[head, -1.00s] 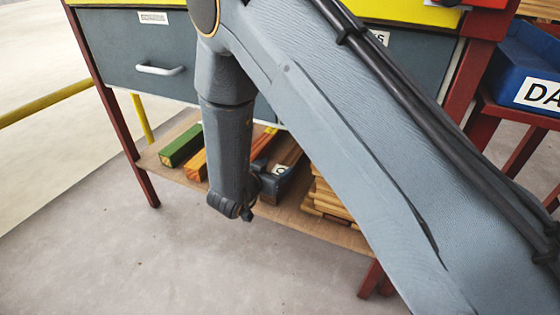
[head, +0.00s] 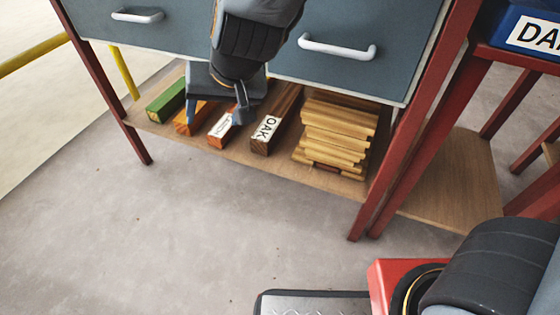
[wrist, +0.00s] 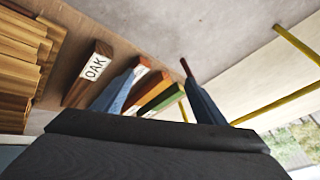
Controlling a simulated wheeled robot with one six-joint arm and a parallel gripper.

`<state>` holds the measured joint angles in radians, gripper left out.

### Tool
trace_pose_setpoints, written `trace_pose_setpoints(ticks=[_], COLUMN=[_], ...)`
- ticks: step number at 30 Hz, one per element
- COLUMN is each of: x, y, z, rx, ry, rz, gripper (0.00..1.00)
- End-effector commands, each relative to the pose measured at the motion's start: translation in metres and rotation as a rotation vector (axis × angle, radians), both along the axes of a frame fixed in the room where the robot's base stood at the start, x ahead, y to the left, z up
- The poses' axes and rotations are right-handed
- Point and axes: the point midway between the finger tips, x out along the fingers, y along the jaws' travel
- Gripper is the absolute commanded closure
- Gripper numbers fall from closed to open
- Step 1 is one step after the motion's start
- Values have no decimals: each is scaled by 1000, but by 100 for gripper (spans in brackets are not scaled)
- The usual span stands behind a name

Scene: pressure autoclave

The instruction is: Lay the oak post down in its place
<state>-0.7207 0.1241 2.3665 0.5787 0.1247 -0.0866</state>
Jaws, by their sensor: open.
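The oak post (head: 283,112) is a dark brown square bar with a white OAK label on its near end. It lies flat on the wooden lower shelf (head: 225,155) of the bench, between a labelled orange-red post and a stack of wood pieces. The oak post also shows in the wrist view (wrist: 78,92). My gripper (head: 216,108) is open and empty, to the left of the oak post and apart from it. Its fingers hide parts of the orange and orange-red posts. In the wrist view my gripper (wrist: 158,68) has its two fingers spread wide.
A green post (head: 167,100), an orange post (head: 190,125) and a labelled orange-red post (head: 221,128) lie left of the oak post. The wood stack (head: 338,130) is on its right. Grey drawers (head: 350,75) hang above the shelf.

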Motion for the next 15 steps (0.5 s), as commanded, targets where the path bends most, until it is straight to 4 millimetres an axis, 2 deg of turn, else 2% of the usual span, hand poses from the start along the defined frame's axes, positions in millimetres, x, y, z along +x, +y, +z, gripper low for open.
trace_pose_setpoints(ticks=[1,3,9,12,15], x=[-21,-52,-125,-149,-162], y=[-12,-31,-95,-121,-135], z=[12,22,39,42,44], rx=[-14,-51,-186,-243,-278], ry=[31,81,202,242,264], rz=[45,111,245,281,298], gripper=[35,35,35,35,35])
